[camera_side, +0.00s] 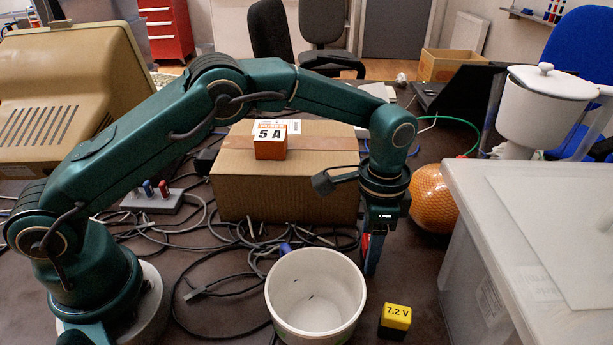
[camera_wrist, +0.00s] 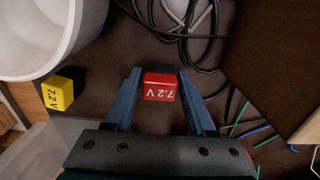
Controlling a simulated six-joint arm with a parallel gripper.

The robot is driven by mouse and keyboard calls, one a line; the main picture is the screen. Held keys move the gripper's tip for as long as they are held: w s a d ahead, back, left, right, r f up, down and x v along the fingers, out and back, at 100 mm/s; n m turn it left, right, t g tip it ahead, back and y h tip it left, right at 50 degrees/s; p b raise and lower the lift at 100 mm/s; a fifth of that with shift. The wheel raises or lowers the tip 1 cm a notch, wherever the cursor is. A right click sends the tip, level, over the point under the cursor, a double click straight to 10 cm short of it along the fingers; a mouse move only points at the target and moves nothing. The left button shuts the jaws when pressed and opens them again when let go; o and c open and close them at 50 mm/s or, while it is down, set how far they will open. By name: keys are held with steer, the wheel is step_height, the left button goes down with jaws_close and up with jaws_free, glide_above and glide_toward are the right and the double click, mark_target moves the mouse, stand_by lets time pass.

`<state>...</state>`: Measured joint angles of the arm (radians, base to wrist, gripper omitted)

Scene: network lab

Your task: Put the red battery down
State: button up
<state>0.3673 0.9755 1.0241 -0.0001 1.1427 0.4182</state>
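The red battery (camera_wrist: 160,86), marked 7.2 V, sits between the two blue fingertips of my gripper (camera_wrist: 159,73) in the wrist view. The fingers are closed against its sides. In the side view only a sliver of red battery (camera_side: 365,245) shows beside the blue fingers of my gripper (camera_side: 371,262). My gripper points down and holds the battery above the dark table, to the right of the white pot's rim. Most of the battery is hidden by a finger there.
The open white pot (camera_side: 316,290) stands front centre, with a yellow 7.2 V battery (camera_side: 396,317) to its right. A cardboard box (camera_side: 285,185) bears an orange 5 A block (camera_side: 270,149). Cables (camera_side: 215,285) tangle left of the pot. A grey bin (camera_side: 500,260) stands right.

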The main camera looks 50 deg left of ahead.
steer(key=shift+o, duration=0.6)
step_height(320, 180, up, 11)
steer(key=shift+w+r, duration=0.1)
steer(key=shift+w, duration=0.05)
steer(key=shift+r, duration=0.6)
steer(key=s+a+r+n+t, duration=0.3)
steer(key=s+a+r+n, duration=0.25)
steer(key=a+r, duration=0.3)
steer(key=s+a+f+n+t, duration=0.1)
steer(key=s+a+f, duration=0.1)
steer(key=s, duration=0.4)
steer(key=s+a+f+n+t, duration=0.1)
steer(key=s+a+f+n, duration=0.1)
steer(key=s, duration=0.5)
step_height(320, 180, down, 2)
steer(key=shift+s+a+f+t, duration=0.1)
steer(key=shift+s+a+t, duration=0.2)
steer(key=shift+a, duration=0.25)
